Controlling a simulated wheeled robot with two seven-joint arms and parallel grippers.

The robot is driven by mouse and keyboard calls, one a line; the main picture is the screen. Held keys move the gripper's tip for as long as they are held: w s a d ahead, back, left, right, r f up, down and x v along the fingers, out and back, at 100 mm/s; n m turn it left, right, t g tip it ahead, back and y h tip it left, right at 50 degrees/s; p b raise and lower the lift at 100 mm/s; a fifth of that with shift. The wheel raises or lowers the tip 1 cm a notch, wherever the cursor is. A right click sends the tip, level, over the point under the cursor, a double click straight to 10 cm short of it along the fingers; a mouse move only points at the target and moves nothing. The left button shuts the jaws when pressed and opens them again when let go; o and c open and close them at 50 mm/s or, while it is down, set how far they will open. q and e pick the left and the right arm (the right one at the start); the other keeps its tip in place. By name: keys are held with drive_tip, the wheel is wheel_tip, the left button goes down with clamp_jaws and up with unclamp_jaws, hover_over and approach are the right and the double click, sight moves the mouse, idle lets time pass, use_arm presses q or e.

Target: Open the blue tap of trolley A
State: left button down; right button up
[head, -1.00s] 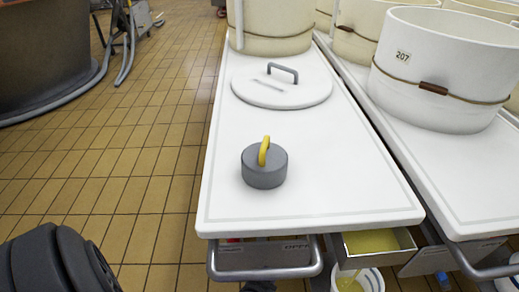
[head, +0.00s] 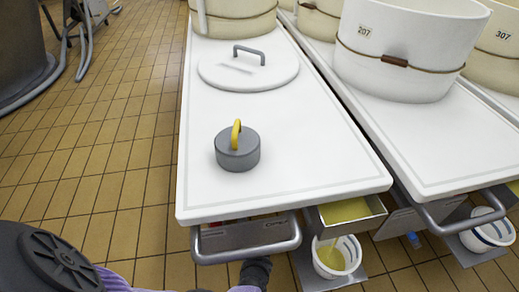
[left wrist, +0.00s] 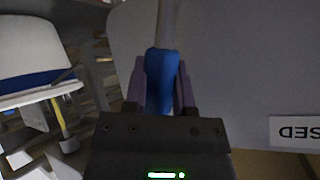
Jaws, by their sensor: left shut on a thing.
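In the left wrist view, the blue tap handle (left wrist: 160,75) stands upright between the purple fingers of my left gripper (left wrist: 160,92). The fingers are closed against its sides. A grey bar or pipe (left wrist: 169,22) runs up from behind the blue handle. In the head view, the near trolley (head: 285,190) has a white top, and its blue tap does not show. A dark part, probably of my left arm, shows under its front rail; the left fingers are hidden there. My right gripper is not in view.
A grey weight with a yellow handle (head: 237,155) and a white lid (head: 248,72) lie on the trolley top. A metal tray of yellow liquid (head: 350,213) sits over a white bucket (head: 338,262). A grey rail (head: 245,254) crosses the front. Tiled floor (head: 105,120) is open at left.

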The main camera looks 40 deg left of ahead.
use_arm(q)
drive_tip(key=shift+c, duration=2.2)
unclamp_jaws()
drive_tip(key=p+v, duration=0.7)
drive_tip(key=v, duration=0.3)
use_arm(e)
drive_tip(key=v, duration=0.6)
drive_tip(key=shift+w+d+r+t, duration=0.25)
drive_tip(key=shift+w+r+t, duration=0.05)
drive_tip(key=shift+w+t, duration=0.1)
